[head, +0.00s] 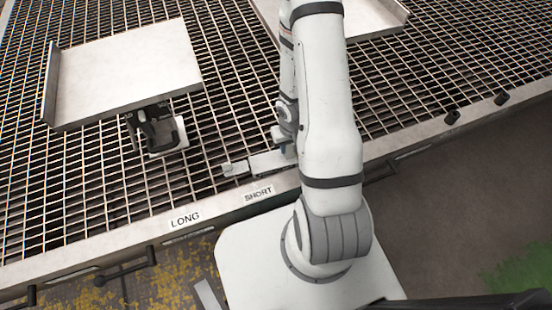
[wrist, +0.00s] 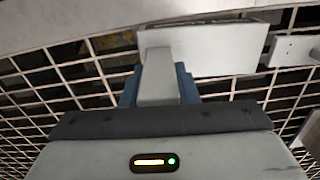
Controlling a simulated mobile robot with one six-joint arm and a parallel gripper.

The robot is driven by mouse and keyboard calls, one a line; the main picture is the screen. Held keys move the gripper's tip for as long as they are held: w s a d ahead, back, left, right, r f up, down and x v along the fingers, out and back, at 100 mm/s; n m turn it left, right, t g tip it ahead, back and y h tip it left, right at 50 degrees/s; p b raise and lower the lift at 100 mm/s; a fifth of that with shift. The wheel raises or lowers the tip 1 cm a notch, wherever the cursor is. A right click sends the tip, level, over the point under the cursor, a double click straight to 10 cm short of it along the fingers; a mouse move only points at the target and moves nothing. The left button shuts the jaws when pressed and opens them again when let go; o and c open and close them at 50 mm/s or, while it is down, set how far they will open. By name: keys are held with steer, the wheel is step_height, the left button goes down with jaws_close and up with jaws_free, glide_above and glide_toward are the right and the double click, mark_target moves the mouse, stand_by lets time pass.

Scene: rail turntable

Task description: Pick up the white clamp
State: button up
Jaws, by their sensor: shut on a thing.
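The white clamp (head: 262,163) is at the grate's front edge, just behind the SHORT label, in the head view. It is a pale bar with a small block at its left end. In the wrist view the white clamp (wrist: 203,49) shows as a wide block with a narrower bar running down between the blue jaws. My gripper (head: 285,140) is partly hidden behind my white arm in the head view. My gripper (wrist: 158,87) is shut on the clamp's bar. I cannot tell whether the clamp is touching the grate.
A tilted metal tray (head: 125,72) stands at the left, with a black and white device (head: 166,137) below it. Another tray (head: 372,15) is at the top right. LONG (head: 185,219) and SHORT (head: 258,194) labels mark the front rail. Open grating lies between.

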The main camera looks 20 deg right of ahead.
jaws_close()
steer(key=shift+r, duration=0.1)
stand_by(0.4)
